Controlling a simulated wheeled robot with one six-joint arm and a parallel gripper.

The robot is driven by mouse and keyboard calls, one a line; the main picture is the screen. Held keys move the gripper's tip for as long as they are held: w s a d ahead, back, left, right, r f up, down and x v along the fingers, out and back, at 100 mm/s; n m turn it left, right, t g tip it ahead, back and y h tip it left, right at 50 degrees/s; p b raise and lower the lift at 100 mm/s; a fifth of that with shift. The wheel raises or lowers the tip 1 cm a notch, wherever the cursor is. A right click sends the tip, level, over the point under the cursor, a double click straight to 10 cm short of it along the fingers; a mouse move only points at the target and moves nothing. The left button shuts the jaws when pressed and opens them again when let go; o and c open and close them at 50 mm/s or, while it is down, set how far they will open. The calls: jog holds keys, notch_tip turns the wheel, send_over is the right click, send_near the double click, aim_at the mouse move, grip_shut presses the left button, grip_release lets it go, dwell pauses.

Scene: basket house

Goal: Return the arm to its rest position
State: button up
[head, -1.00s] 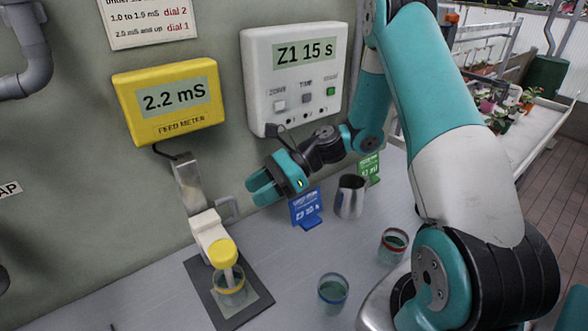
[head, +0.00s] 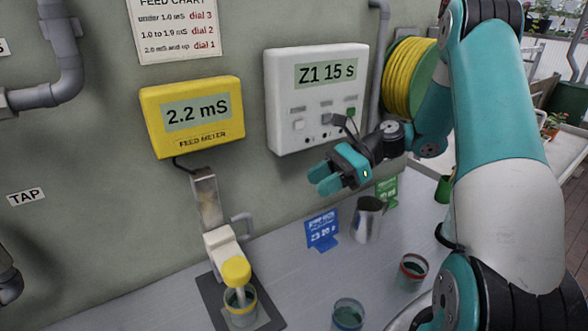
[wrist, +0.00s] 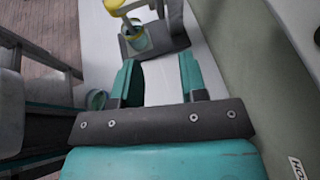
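My gripper (head: 322,179) is in the air in front of the wall, below the white Z1 control box (head: 312,98). In the wrist view my gripper (wrist: 160,85) has its two fingers wide apart with nothing between them. The arm folds up and over on the right side of the head view. The gripper is clear of the bench and of the objects on it.
The yellow feed meter (head: 195,115) hangs on the wall; its probe has a yellow cap (head: 236,271) above a cup (head: 240,310). A blue card (head: 322,231), metal pitcher (head: 367,219), red-rimmed cup (head: 411,272) and blue-rimmed cup (head: 347,315) stand on the bench (head: 310,275).

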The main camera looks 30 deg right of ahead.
jog(key=s+a+r+n+g+h, duration=0.2)
jog(key=s+a+r+n+h, duration=0.1)
jog(key=a+n, duration=0.45)
jog(key=s+a+r+n+g+h, duration=0.2)
jog(key=s+a+r+n, duration=0.1)
jog(key=a+n, duration=0.4)
jog(key=s+a+r+n+h, duration=0.1)
jog(key=s+a+n+h, duration=0.1)
jog(key=s+n, duration=0.4)
jog(key=s+a+r+n+t+h, duration=0.1)
jog(key=s+a+n+h, duration=0.1)
jog(key=s+a+n, duration=0.2)
jog(key=s+n, duration=0.3)
jog(key=shift+r, duration=0.4)
jog(key=shift+d, duration=0.1)
